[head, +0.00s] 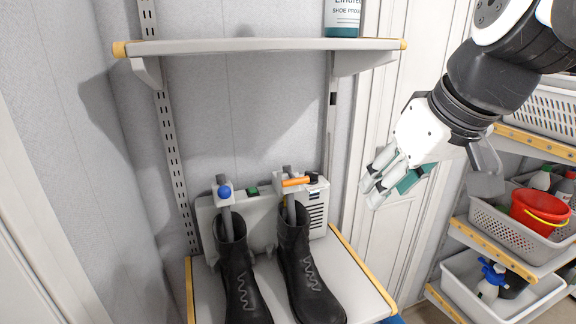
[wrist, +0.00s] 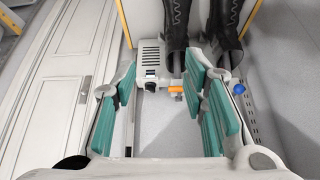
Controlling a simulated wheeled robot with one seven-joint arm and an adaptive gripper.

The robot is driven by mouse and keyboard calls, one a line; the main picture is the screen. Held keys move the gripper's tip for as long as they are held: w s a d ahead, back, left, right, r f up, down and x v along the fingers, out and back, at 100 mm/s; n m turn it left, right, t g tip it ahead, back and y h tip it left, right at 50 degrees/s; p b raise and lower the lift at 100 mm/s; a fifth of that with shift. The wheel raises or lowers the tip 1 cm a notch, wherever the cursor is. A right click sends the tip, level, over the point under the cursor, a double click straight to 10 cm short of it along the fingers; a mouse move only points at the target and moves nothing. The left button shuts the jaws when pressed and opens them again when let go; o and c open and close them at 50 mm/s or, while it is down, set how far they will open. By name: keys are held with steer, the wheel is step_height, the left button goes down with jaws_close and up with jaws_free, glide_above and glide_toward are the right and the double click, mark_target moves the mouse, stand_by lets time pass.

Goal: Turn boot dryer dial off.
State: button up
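The boot dryer (head: 262,222) is a pale grey unit at the back of a low shelf, with a black boot on each of its two tubes. A small black knob (head: 313,177), which looks like a dial, is on its top right, above the vent slots. Beside it are an orange lever (head: 296,182), a green button (head: 253,190) and a blue round knob (head: 224,191). The dial's setting is too small to read. My gripper (head: 384,182) is right of and above the dryer, apart from it. In the wrist view the teal-padded fingers are spread and empty, with the dryer (wrist: 151,62) beyond them.
The left boot (head: 240,278) and right boot (head: 306,270) stand in front of the dryer. An upper shelf (head: 260,45) with a bottle (head: 343,18) overhangs it. Baskets with a red bucket (head: 539,209) are at the right. The space between gripper and dryer looks clear.

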steer(key=w+f+n+y+b, duration=0.1)
steer(key=w+f+b, duration=0.15)
steer(key=w, duration=0.55)
steer(key=w+f+n+y+b, duration=0.1)
steer(key=w+f+n+b, duration=0.15)
steer(key=w, duration=0.55)
steer(key=n+t+y+b, duration=0.1)
steer(key=y+b, duration=0.1)
steer(key=b, duration=0.3)
glide_toward(314, 174)
steer(key=shift+n, duration=0.25)
steer(key=x, duration=0.9)
steer(key=shift+w+a+r+b, duration=0.1)
steer(key=shift+w+a+b, duration=0.05)
steer(key=shift+w+b, duration=0.25)
jaws_close()
